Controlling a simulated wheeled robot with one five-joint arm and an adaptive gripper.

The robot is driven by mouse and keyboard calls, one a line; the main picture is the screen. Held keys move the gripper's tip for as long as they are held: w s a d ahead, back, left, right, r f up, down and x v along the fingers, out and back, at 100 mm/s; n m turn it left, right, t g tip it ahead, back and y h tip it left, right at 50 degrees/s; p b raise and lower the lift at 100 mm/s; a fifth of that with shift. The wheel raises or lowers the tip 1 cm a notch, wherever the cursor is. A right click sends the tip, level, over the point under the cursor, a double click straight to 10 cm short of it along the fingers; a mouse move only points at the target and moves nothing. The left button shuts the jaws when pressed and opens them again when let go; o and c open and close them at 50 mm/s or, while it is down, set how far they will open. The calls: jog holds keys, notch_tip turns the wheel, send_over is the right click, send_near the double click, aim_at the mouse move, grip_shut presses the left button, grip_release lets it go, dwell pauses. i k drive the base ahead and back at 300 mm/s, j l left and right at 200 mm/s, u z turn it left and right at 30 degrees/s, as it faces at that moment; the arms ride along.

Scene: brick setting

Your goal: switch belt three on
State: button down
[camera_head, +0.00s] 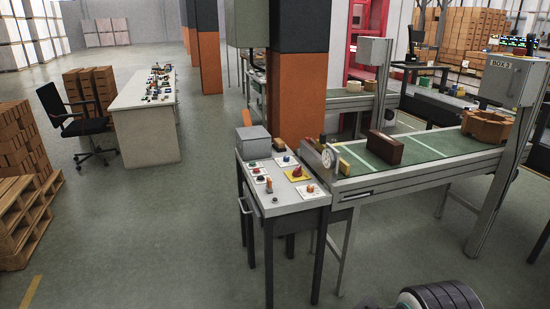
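A small control table (283,206) stands at the centre, with several knobs and switches on small plates. Among them are a red knob on a yellow plate (297,172), a blue knob (286,158) and an orange switch (310,188). Their labels and positions are too small to read. A green belt (436,148) runs to the right behind the table, carrying a dark brown block (384,148) and a tan notched piece (487,126). A grey box over it (513,78) bears a label that seems to read "BOX 3". My gripper is not in view.
A round black and grey part, perhaps mine, shows at the bottom right edge. An orange and black pillar (297,95) stands behind the control table. Pallets (25,215) with bricks, a chair (75,122) and a long desk (150,148) are left. The floor in front is clear.

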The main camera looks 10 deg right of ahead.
aim_at(297, 173)
jog(key=i+j+u, duration=0.3)
jog(key=i+u, duration=0.15)
jog(key=i, duration=0.2)
jog(key=i+j+u, duration=0.1)
jog(key=i+u, duration=0.35)
jog(key=i, duration=0.2)
jog(key=i+z, duration=0.1)
jog(key=i, duration=0.75)
jog(key=i+j+z, duration=0.1)
jog(key=i, duration=0.8)
jog(key=i+j+z, duration=0.3)
jog(key=i+z, duration=0.2)
jog(key=i, duration=0.15)
jog(key=i+j+z, duration=0.5)
jog(key=i+j, duration=0.05)
jog(key=i, duration=0.05)
